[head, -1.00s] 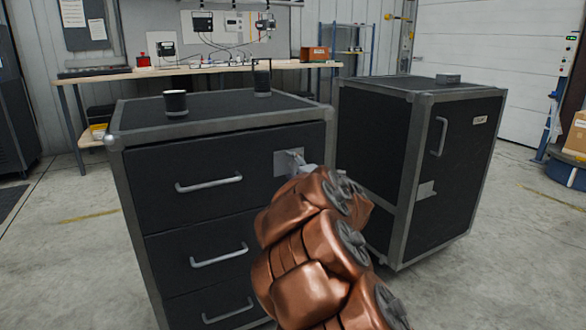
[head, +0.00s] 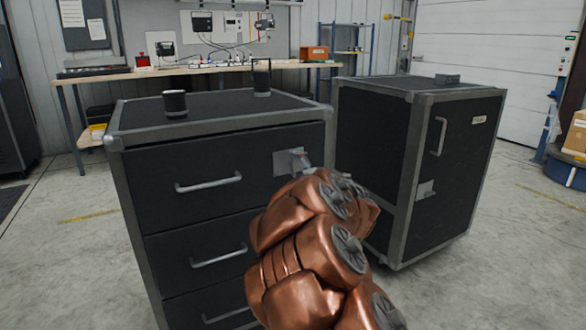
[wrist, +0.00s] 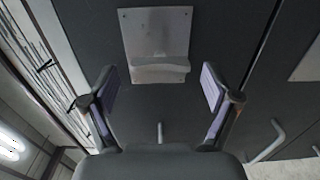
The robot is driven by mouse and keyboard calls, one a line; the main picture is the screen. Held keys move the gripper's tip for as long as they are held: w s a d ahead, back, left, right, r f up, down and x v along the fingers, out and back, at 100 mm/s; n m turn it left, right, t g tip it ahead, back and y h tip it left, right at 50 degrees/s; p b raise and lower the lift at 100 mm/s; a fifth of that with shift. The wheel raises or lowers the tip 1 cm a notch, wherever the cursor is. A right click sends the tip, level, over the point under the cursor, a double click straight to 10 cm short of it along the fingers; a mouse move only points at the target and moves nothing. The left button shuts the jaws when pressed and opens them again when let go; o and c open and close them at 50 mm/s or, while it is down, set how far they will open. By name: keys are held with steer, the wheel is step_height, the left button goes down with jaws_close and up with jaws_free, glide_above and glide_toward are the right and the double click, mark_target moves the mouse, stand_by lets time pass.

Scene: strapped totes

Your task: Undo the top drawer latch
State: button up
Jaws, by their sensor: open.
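The top drawer (head: 160,178) is the uppermost of several black drawers in the left cabinet, and it looks closed. Its latch (head: 287,162) is a grey metal plate at the drawer's right end. In the wrist view the latch (wrist: 157,45) shows as a plate with a projecting lip, ahead of and between my fingers. My gripper (wrist: 158,95) is open and empty, with a finger on either side and the latch apart from both. In the head view my copper-coloured arm hides most of the gripper. The drawer's handle (head: 208,183) is left of the latch.
A second black cabinet (head: 461,170) with a door handle stands close on the right. A workbench (head: 200,69) runs behind. Open floor lies at the right.

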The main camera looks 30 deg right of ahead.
steer(key=s, duration=0.9)
steer(key=shift+s+a, duration=0.3)
steer(key=shift+a, duration=0.15)
steer(key=s+d+r+m+g+h+p, duration=0.1)
steer(key=s+r+m+g+h+p, duration=0.25)
steer(key=r+m+p, duration=0.35)
steer(key=s+d+r+m+g+h+p, duration=0.1)
steer(key=s+r+m+g+h+p, duration=0.15)
steer(key=r+m+h+p, duration=0.35)
steer(key=s+a+r+m+g+y+p, duration=0.1)
steer(key=s+a+r+g+y+p, duration=0.1)
steer(key=s+a+p, duration=0.6)
steer(key=s+a+r+m+g+y+p, duration=0.1)
steer(key=s+a+r+g+y+p, duration=0.2)
steer(key=s+a, duration=0.8)
steer(key=s+a+r+m+g+y+p, duration=0.2)
steer(key=s+a+g+y+p, duration=0.4)
steer(key=p, duration=0.7)
steer(key=s+a+r+g, duration=0.1)
steer(key=s+a+g, duration=0.1)
steer(key=s+a, duration=0.2)
steer(key=shift+s+g, duration=0.4)
steer(key=shift+s, duration=0.2)
steer(key=shift+c, duration=0.2)
